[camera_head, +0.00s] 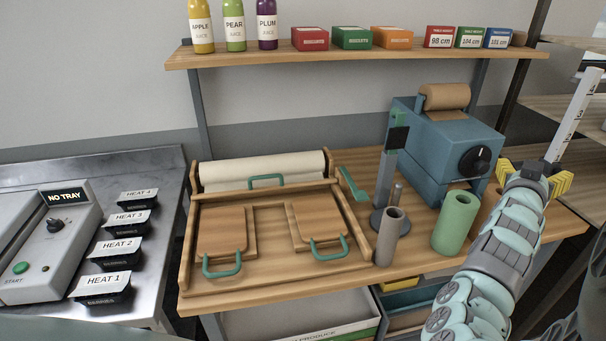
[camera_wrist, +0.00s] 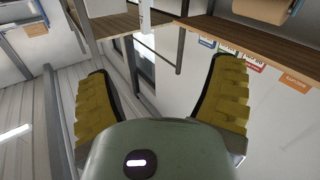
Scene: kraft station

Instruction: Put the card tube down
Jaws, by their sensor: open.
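A brown-grey card tube (camera_head: 389,237) stands upright near the front edge of the wooden bench (camera_head: 270,282). A wider green tube (camera_head: 455,222) stands upright to its right. My gripper (camera_head: 533,172) is at the right of the bench in the head view, raised and well apart from both tubes. Its yellow fingers are spread wide in the wrist view (camera_wrist: 163,70), with nothing between them. Neither tube shows in the wrist view.
A blue machine (camera_head: 445,150) with a brown roll stands behind the tubes. A dark post stand (camera_head: 390,170) is close behind the card tube. A wooden frame (camera_head: 270,200) with two green-handled boards fills the left. A shelf (camera_head: 350,55) holds bottles and boxes.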

